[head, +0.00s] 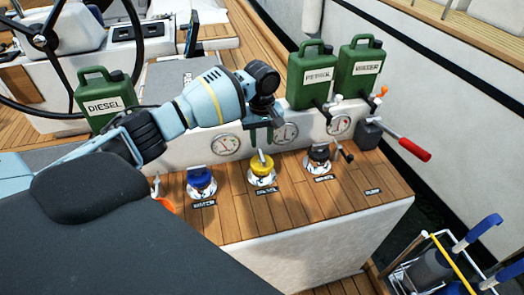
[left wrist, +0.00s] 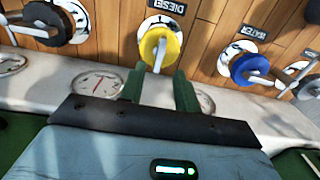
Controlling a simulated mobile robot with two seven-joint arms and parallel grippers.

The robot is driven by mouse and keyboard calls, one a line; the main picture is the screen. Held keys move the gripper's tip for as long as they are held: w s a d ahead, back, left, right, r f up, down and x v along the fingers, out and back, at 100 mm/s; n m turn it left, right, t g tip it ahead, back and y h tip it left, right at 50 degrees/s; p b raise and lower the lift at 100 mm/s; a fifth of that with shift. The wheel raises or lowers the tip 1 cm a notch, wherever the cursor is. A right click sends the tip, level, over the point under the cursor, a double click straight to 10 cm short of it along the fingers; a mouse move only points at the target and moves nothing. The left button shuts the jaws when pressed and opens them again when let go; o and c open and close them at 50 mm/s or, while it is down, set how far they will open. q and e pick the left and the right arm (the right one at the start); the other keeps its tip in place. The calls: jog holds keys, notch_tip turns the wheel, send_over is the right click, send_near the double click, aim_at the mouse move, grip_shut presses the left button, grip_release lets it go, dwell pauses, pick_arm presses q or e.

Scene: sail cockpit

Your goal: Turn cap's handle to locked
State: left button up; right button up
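The yellow cap (head: 262,172) sits in a round white plate on the wooden top of the console. In the left wrist view the yellow cap (left wrist: 168,42) is straight ahead, beside a DIESEL label (left wrist: 170,6). Its grey handle (left wrist: 159,56) points toward my gripper. My left gripper (head: 262,137) is above and just behind the yellow cap. Its two green fingers (left wrist: 158,82) are apart with nothing between them, and the handle's end lies near the gap. I cannot tell whether they touch. My right gripper is not in view.
A blue cap (head: 201,183) and a black cap (head: 319,156) flank the yellow one. Green DIESEL (head: 103,104), PETROL (head: 312,75) and WATER (head: 360,70) cans stand behind. A red-handled lever (head: 414,149) is at right. Gauges (head: 227,145) line the console's back wall.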

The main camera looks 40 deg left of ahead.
aim_at(262, 155)
pick_arm(q)
notch_tip(262, 155, down, 6)
jog(key=shift+r+b, duration=0.1)
jog(key=shift+b, duration=0.2)
grip_shut()
